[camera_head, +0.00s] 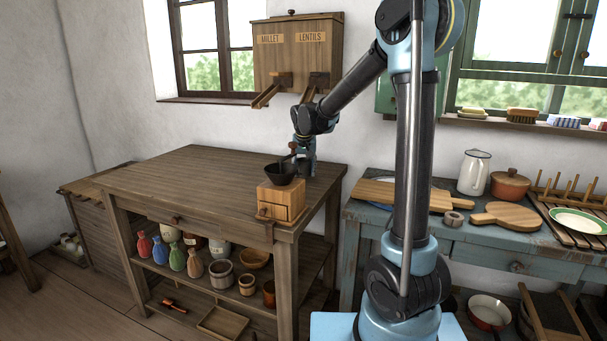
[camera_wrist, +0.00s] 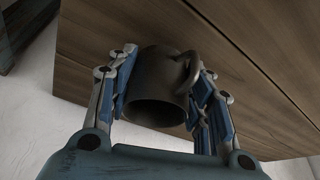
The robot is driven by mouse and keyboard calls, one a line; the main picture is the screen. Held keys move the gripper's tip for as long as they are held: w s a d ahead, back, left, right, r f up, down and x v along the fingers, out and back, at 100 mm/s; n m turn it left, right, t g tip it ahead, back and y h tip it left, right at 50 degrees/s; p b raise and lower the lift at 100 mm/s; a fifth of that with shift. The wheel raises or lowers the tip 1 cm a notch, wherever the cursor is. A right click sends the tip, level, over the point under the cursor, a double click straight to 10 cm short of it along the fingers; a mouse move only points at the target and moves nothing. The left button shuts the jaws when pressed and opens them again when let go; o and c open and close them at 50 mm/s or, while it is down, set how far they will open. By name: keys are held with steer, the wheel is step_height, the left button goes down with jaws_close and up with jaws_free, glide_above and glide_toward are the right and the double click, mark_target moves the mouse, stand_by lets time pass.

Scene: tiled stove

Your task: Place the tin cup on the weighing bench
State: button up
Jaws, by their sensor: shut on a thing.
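The tin cup (camera_wrist: 158,72) is dark grey-brown, with a loop handle on its right side in the wrist view. Its open end faces the wrist camera. My gripper (camera_wrist: 165,95) is shut on it, with one finger on each side of the body. In the head view my gripper (camera_head: 304,158) is low at the right end of the brown wooden bench (camera_head: 190,185), behind the mill. The cup cannot be made out clearly there. Brown planks show beyond the cup in the wrist view; I cannot tell whether the cup touches them.
A small wooden mill (camera_head: 281,202) with a black bowl (camera_head: 281,175) stands on the bench's front right corner, close to my gripper. A millet and lentils dispenser (camera_head: 298,52) hangs above. The bench's left and middle are clear. A blue side table (camera_head: 360,230) is at right.

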steer(key=shift+f, duration=0.7)
steer(key=o, duration=1)
steer(key=shift+f, duration=0.1)
steer(key=shift+o, duration=0.2)
